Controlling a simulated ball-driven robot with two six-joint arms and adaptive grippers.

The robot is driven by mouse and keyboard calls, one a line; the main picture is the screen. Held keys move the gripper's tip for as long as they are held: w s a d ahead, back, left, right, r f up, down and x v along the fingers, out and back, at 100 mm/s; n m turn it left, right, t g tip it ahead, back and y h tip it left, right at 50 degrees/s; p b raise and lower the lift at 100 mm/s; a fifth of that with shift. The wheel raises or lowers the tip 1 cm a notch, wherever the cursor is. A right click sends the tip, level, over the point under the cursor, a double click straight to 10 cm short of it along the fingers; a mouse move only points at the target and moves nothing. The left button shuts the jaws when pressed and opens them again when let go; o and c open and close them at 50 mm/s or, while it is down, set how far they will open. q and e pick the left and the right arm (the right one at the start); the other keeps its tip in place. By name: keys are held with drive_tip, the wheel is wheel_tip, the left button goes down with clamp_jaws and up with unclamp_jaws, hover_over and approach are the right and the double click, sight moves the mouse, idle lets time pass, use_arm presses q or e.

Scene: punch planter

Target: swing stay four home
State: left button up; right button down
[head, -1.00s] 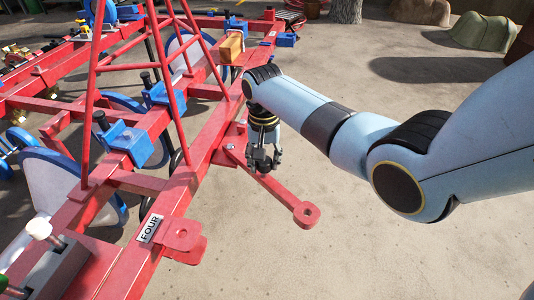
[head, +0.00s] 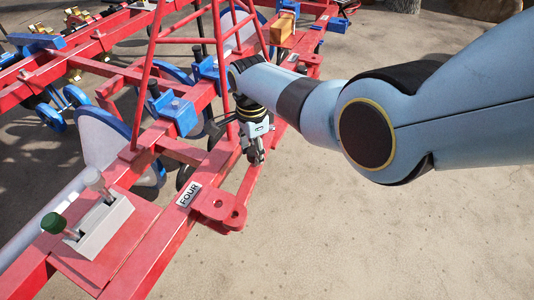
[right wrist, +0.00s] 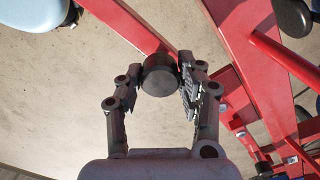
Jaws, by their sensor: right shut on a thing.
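The red stay (head: 248,184) runs along the outer side of the red frame beam, its near end at the red lugs (head: 213,202) beside the FOUR label (head: 189,194). The end eye overlaps the lugs; I cannot tell whether it sits between them or whether the holes line up. My right gripper (head: 256,156) is at the stay, back from the lugs. In the right wrist view its fingers (right wrist: 160,98) are shut on a black round knob (right wrist: 160,75), with the red stay (right wrist: 130,25) running past behind it. My left gripper is not in view.
A grey block (head: 100,228) on the frame holds a green-topped pin (head: 54,222) and a pale-topped pin (head: 94,178). Blue brackets (head: 177,116) and red uprights (head: 145,75) stand left of my right gripper. The concrete floor (head: 380,240) at right is clear.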

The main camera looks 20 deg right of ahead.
drive_tip(key=shift+w+a+f+m+b, duration=0.1)
drive_tip(key=shift+w+a+m+b, duration=0.3)
drive_tip(key=shift+w+a+m, duration=0.2)
drive_tip(key=shift+w+a, duration=0.1)
drive_tip(key=c, duration=0.8)
unclamp_jaws()
drive_tip(key=shift+w, duration=0.1)
drive_tip(key=shift+c, duration=0.2)
wheel_tip(320, 180, up, 12)
